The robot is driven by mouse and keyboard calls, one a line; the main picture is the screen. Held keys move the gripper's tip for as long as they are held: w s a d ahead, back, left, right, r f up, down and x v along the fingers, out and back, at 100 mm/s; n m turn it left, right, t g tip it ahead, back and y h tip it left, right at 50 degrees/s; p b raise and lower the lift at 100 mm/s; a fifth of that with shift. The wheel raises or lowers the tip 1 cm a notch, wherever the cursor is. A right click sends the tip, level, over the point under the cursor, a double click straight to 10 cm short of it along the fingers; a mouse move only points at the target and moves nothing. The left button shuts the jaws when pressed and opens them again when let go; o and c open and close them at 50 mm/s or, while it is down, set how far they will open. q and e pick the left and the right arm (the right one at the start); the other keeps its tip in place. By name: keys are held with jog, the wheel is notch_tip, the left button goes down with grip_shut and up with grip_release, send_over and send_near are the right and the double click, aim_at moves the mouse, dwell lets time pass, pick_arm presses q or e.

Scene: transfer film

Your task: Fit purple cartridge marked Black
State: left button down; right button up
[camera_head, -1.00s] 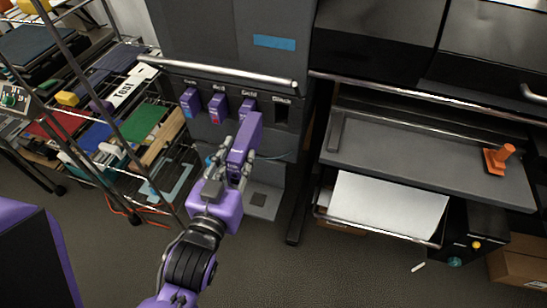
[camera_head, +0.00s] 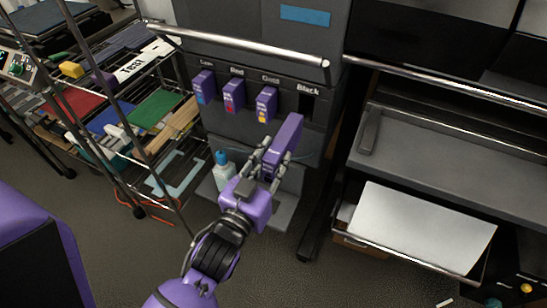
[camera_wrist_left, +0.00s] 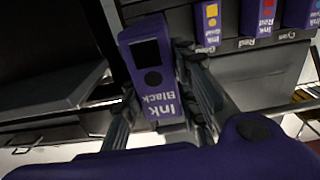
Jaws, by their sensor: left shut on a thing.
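My left gripper (camera_head: 264,172) is shut on the purple cartridge (camera_head: 284,143) and holds it in front of the dark machine, below the slot row. In the left wrist view the cartridge (camera_wrist_left: 152,72) reads "Ink Black" and sits between the fingers (camera_wrist_left: 165,110). The slot labelled Black (camera_head: 306,103) is an empty dark opening at the right end of the row. The held cartridge is apart from it, below and to its left. My right gripper is out of view.
A silver handle bar (camera_head: 240,45) runs across the machine above the slots. A blue-capped bottle (camera_head: 223,170) stands on a low ledge behind my gripper. A wire rack (camera_head: 120,100) stands at left. A tray with a white sheet (camera_head: 423,226) juts out at right.

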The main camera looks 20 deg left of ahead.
aim_at(285, 140)
pick_arm(q)
jog(key=shift+w+d+r+p, duration=0.1)
jog(key=shift+w+p, duration=0.1)
jog(key=shift+w, duration=0.5)
jog(key=shift+w+r+p, duration=0.1)
jog(key=shift+w+p, duration=0.05)
jog(key=shift+w, duration=0.55)
jog(key=shift+w+f, duration=0.1)
jog(key=shift+w, duration=1.5)
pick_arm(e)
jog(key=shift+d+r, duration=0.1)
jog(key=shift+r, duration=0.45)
pick_arm(q)
jog(key=shift+p, duration=0.45)
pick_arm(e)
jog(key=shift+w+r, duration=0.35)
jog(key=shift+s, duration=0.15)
pick_arm(q)
jog(key=shift+p, duration=0.3)
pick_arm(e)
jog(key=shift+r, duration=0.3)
pick_arm(q)
jog(key=shift+w, duration=0.1)
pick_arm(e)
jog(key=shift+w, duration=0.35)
